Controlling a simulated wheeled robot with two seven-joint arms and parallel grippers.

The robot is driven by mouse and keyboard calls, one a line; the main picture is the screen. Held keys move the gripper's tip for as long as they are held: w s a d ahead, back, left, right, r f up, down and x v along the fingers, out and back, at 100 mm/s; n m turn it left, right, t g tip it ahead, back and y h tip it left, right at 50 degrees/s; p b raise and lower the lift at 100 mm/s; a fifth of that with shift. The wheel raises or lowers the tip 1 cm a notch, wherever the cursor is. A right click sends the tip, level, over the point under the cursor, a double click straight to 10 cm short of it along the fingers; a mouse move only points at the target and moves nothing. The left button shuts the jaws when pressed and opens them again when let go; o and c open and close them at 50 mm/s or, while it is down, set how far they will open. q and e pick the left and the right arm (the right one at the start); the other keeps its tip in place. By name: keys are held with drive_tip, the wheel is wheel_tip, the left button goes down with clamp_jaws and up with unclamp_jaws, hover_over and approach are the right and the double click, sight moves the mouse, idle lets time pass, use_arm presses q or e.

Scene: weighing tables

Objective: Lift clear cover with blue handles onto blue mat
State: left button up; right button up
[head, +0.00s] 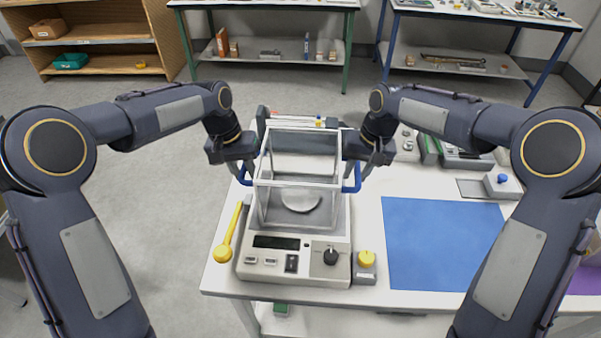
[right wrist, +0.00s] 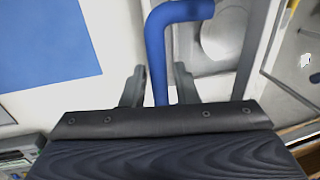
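The clear box-shaped cover (head: 263,207) with pale edges stands over the balance (head: 293,283) and its round pan (head: 300,199). It has a blue handle on each side. My right gripper (head: 352,183) is at the right handle; in the right wrist view that blue handle (right wrist: 156,55) lies between the fingers (right wrist: 160,75), which stand apart with a gap on one side. My left gripper (head: 243,172) is at the left handle (head: 240,176); its finger opening is too small to make out. The blue mat (head: 440,240) lies bare, right of the balance.
A yellow spoon-like tool (head: 227,240) lies left of the balance. A yellow-knobbed block (head: 366,265) stands at its right front, between balance and mat. A blue-knobbed block (head: 502,185) and grey devices (head: 465,158) lie behind the mat. The table's front edge is close.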

use_arm(q)
clamp_jaws()
use_arm(e)
clamp_jaws()
use_arm(q)
drive_tip(key=shift+r, duration=0.1)
use_arm(e)
drive_tip(key=shift+r, duration=0.1)
idle(0.7)
